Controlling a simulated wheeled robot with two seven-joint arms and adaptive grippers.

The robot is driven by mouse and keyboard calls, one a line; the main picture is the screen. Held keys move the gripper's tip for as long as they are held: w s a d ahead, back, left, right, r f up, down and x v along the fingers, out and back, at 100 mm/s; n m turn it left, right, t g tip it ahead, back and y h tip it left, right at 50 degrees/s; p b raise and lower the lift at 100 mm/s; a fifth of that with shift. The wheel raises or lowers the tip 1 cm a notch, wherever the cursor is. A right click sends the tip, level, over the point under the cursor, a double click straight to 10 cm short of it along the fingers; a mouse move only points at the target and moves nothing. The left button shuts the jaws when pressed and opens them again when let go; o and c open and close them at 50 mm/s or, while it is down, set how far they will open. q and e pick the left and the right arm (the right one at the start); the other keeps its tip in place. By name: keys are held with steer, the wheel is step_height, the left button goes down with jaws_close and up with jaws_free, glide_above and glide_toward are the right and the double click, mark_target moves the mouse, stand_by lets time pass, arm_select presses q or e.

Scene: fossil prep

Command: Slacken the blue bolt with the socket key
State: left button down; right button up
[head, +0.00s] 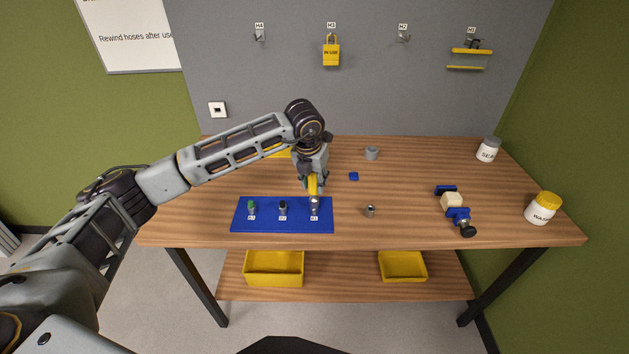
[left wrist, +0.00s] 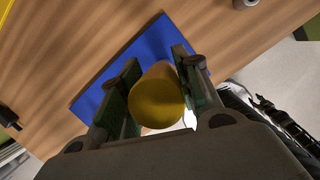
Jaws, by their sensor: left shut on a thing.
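My left gripper (head: 313,181) is shut on the yellow handle of the socket key (head: 314,189), above the right end of the blue board (head: 267,216). The key points down, its grey metal end over the board's right-hand position, behind a small label. In the left wrist view the round yellow handle end (left wrist: 157,103) sits between both fingers. No blue bolt shows; whatever stands at that position is hidden by the key, and I cannot tell whether the socket is seated. A green-topped bolt (head: 251,207) and a dark-topped bolt (head: 282,207) stand on the board.
A grey metal piece (head: 370,211), a small blue block (head: 353,176) and a grey cup-like part (head: 371,153) lie right of the board. A blue and cream clamp (head: 452,202) and two jars are farther right. Yellow bins (head: 273,281) stand on the lower shelf.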

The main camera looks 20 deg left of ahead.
arm_select(q)
steer(key=shift+r, duration=0.35)
stand_by(0.5)
steer(key=shift+r+p, duration=1.3)
steer(key=shift+r, duration=2)
